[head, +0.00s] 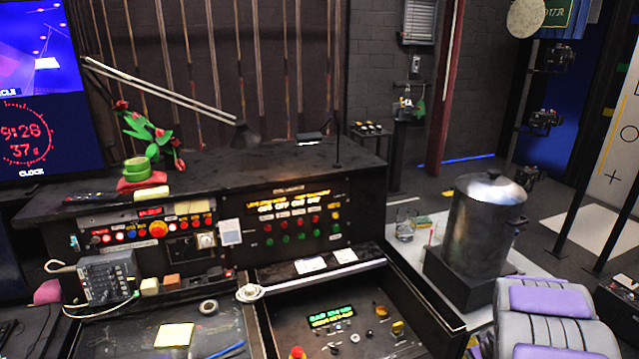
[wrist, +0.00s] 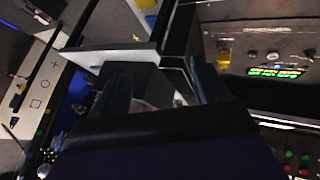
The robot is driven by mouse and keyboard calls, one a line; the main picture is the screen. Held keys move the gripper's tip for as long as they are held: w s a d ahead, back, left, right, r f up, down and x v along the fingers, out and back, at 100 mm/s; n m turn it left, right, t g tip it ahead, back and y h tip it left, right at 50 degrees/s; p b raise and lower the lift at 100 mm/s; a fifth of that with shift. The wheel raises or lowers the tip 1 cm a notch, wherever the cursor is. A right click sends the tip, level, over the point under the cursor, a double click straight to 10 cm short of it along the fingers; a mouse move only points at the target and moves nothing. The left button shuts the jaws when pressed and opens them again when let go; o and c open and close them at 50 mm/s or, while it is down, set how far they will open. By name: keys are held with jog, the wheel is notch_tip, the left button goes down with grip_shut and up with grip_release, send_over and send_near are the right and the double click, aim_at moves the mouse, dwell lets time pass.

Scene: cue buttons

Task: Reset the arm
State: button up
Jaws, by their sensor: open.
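My gripper (wrist: 160,72) shows in the wrist view with its two dark fingers spread apart and nothing visible between them. I cannot make out my gripper in the head view. The control console (head: 290,190) stands at left and centre in the head view, with rows of red, green and yellow buttons (head: 300,230). A lower panel (head: 340,325) has a green lit display and several knobs; its display also shows in the wrist view (wrist: 275,72).
A large metal pot (head: 478,225) stands on a black block at right, beside a glass jug (head: 405,226). A grey and purple padded object (head: 550,315) fills the lower right. A desk lamp (head: 243,133) and red tulips (head: 145,130) rise above the console.

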jog(key=s+a+r+m+g+h, duration=0.1)
jog(key=s+a+r+m+g, duration=0.25)
jog(key=s+a+r, duration=0.75)
jog(key=s+a+r+g+y, duration=0.1)
jog(key=s+a+r, duration=0.1)
jog(key=s+a, duration=0.4)
jog(key=s+a+r+g+y, duration=0.1)
jog(key=s+a+r+g, duration=0.1)
jog(key=s+a, duration=0.4)
jog(key=s+a+r+n+g+y, duration=0.1)
jog(key=s+a+r, duration=0.3)
jog(key=s, duration=1)
jog(key=shift+s+a+r+g+y, duration=0.3)
jog(key=shift+a+g+y, duration=0.3)
jog(key=shift+a, duration=0.35)
